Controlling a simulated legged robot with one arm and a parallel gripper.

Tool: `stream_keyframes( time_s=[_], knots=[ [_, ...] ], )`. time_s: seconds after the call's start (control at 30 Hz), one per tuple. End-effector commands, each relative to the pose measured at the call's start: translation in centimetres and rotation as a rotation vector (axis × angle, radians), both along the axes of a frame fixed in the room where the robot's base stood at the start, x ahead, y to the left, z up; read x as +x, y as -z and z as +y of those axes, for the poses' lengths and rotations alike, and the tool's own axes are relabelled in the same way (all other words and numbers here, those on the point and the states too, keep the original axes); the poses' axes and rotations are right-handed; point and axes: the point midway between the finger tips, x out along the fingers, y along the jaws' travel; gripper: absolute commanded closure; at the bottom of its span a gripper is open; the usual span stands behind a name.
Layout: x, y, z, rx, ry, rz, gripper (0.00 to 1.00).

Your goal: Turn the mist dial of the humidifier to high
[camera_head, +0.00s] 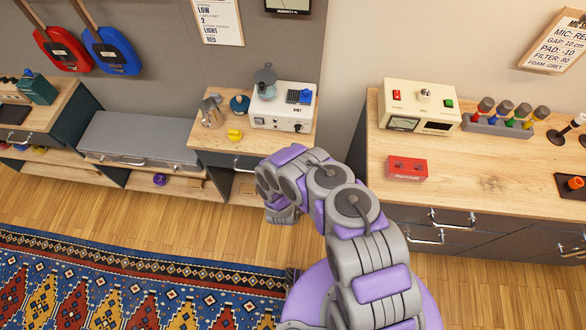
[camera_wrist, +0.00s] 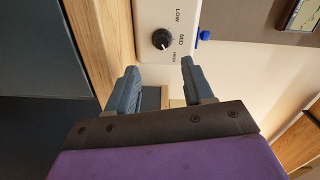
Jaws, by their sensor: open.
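The humidifier (camera_head: 272,116) is a white box on the wooden top of the low cabinet at the back. A blue part shows on it. In the wrist view its white front panel (camera_wrist: 183,17) carries a round black mist dial (camera_wrist: 161,39). The panel reads LOW, MID and a third label, partly hard to read. The dial's pale mark appears to face near MID, but I cannot tell exactly. My gripper (camera_wrist: 158,67) is open and empty. Its two fingers reach toward the panel with the dial between and beyond them, apart from it. In the head view my arm hides the gripper.
A wooden-topped cabinet (camera_head: 480,180) at right holds a cream device (camera_head: 418,107) and red box (camera_head: 406,168). Wood floor and a patterned rug (camera_head: 130,285) lie in front.

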Motion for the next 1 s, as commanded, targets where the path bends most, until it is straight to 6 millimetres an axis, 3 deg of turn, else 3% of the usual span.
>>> stream_keyframes(
  time_s=[0.2, 0.4, 1.0],
  knots=[
    [-4.6, -0.2, 0.2, 0.0, -0.003, 0.002, 0.48],
    [-7.0, -0.2, 0.2, 0.001, -0.001, 0.002, 0.48],
    [-7.7, -0.2, 0.1, 0.001, 0.001, 0.001, 0.48]
  ],
)
